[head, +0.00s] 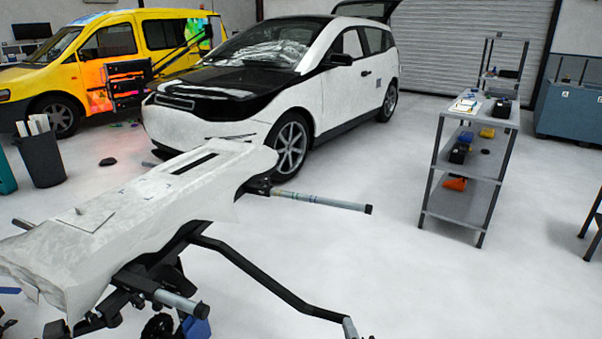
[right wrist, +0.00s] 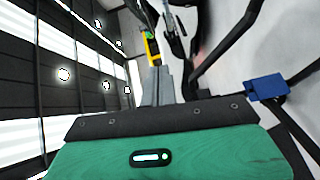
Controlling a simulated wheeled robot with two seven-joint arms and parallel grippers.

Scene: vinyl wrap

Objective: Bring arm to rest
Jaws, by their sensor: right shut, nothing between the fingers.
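My right gripper (head: 160,325) seems to be the dark jagged shape at the bottom edge of the head view, below the wrapped panel and beside a blue part (head: 196,327). It is shut and holds nothing; its fingertips are hard to make out. In the right wrist view, a green board (right wrist: 190,158) with a black riveted edge strip and a slot fills the lower part. A blue block (right wrist: 268,87) on a black bar shows at its right. I cannot make out my left gripper.
A stand holds a white wrapped panel (head: 150,215) close in front. Its grey-sleeved bar (head: 320,202) and bent black tube (head: 265,283) stick out to the right. A white and black car (head: 340,85), a yellow van (head: 110,42) and a shelf cart (head: 458,202) stand beyond.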

